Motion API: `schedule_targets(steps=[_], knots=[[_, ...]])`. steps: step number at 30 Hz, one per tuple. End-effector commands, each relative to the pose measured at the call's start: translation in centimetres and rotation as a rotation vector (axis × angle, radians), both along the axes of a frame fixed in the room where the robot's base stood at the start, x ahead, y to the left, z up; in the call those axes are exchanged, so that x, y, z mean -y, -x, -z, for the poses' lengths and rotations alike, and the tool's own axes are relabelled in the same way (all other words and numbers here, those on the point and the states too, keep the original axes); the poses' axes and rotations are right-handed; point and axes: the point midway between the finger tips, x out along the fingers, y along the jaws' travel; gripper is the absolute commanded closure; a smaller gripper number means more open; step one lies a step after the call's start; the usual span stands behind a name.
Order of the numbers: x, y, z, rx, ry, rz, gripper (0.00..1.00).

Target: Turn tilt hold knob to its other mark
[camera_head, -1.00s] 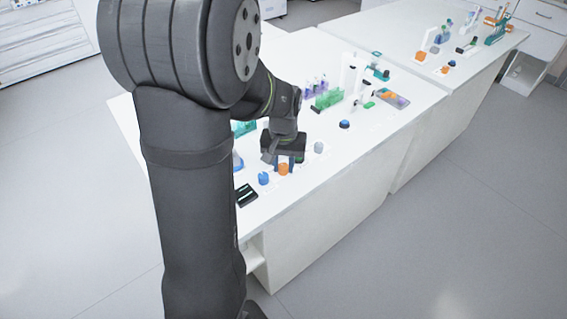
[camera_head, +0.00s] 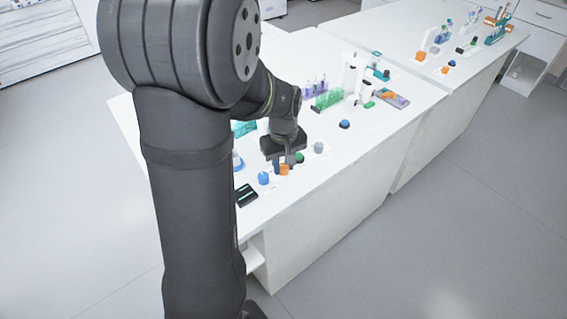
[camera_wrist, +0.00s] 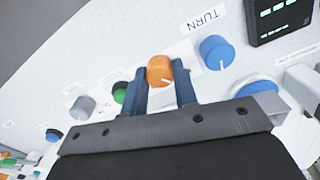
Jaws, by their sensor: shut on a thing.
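An orange knob (camera_wrist: 160,70) with a short white mark stands between the two fingers of my gripper (camera_wrist: 160,73) in the wrist view. My gripper is shut on it, with one blue-grey finger on each side. In the head view the orange knob (camera_head: 284,170) is low on the bench panel, partly hidden by my gripper (camera_head: 283,161). I cannot read a tilt hold label. The word TURN is printed on the panel beside a blue knob (camera_wrist: 216,51), to the right of the orange one.
A green knob (camera_wrist: 120,92) and a grey knob (camera_wrist: 83,106) stand close by to the left. A black display box (camera_wrist: 282,18) is at the upper right. A larger blue round part (camera_wrist: 256,88) lies right of my gripper. A green rack (camera_head: 328,99) stands farther back.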

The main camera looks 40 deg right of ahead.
Motion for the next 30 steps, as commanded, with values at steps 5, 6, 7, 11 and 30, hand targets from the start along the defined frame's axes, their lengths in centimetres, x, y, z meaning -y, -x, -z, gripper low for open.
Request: schedule_targets(steps=[5,6,7,11,30], knots=[[0.0,0.0,-0.1,0.001,0.001,-0.004,0.96],[0.0,0.0,-0.1,0.001,0.001,-0.004,0.96],[0.0,0.0,-0.1,0.001,0.001,-0.004,0.96],[0.0,0.0,-0.1,0.001,0.001,-0.004,0.96],[0.1,-0.1,-2.9,0.004,0.005,-0.003,0.52]])
